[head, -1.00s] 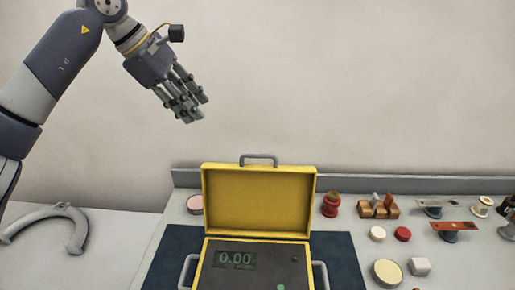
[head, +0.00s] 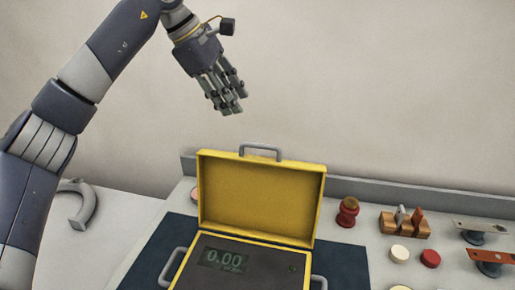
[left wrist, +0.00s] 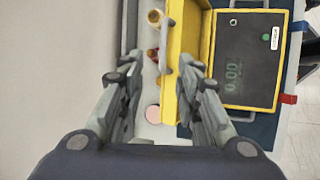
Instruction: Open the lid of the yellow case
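The yellow case (head: 250,245) sits on a dark mat with its lid (head: 258,195) standing upright. A grey handle (head: 260,151) is on the lid's top edge. The dark panel inside shows 0.00 on its display (head: 226,258). My left gripper (head: 228,108) is in the air above and behind the lid, apart from it. In the left wrist view the fingers (left wrist: 155,95) are spread with nothing between them held, and the lid (left wrist: 185,45) shows below, beside the right finger. The case's lower front is cut off in the head view. My right gripper is in neither view.
Right of the case lie a red knob-like part (head: 348,212), a wooden block (head: 404,224), and several small discs and metal parts. A grey curved piece (head: 82,203) lies at left. A raised edge (head: 400,185) runs along the back of the table.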

